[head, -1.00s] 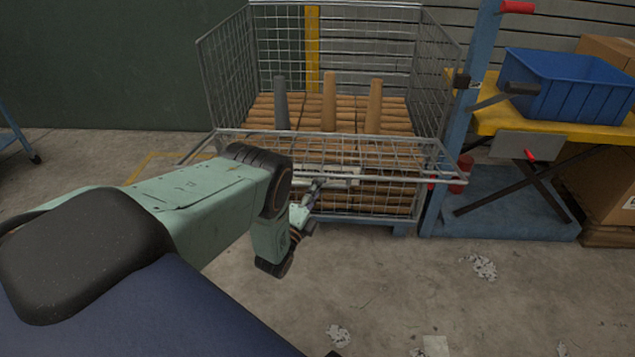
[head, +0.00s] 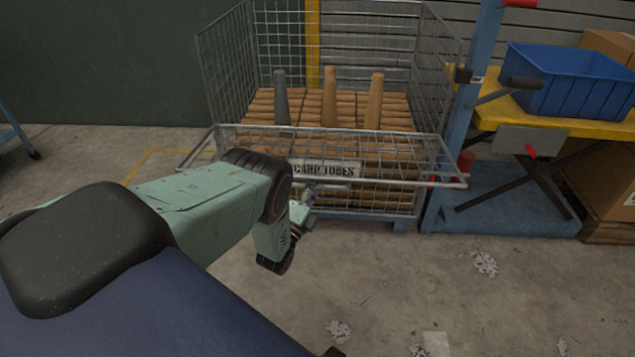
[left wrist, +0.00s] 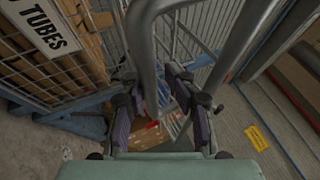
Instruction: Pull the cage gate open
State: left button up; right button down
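The cage gate (head: 395,155) is the wire-mesh front panel with a tubular rim. The sign also shows at the upper left in the left wrist view (left wrist: 45,32). My left gripper (head: 318,187) is by the gate just below the sign, small and partly hidden by my arm. In the left wrist view its dark fingers (left wrist: 160,108) are apart, with a grey tube (left wrist: 148,60) running down between them; firm contact cannot be told. My right gripper is not in view.
A blue post stands right of the cage, beside a yellow table (head: 485,118) with a blue bin (head: 568,85). The concrete floor in front is clear except for scraps.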

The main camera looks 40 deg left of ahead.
pick_arm(q)
jog(key=shift+s+d, duration=0.1)
jog(key=shift+d, duration=0.05)
jog(key=shift+s+f, duration=0.2)
jog(key=shift+s, duration=0.15)
jog(key=v, duration=0.6)
jog(key=shift+s, duration=0.3)
jog(key=shift+s+f, duration=0.1)
notch_tip(320, 180, down, 8)
jog(key=s+a, duration=0.2)
jog(key=shift+a+f, duration=0.2)
jog(key=shift+a, duration=0.1)
dwell(0.6)
jog(key=shift+s, duration=0.1)
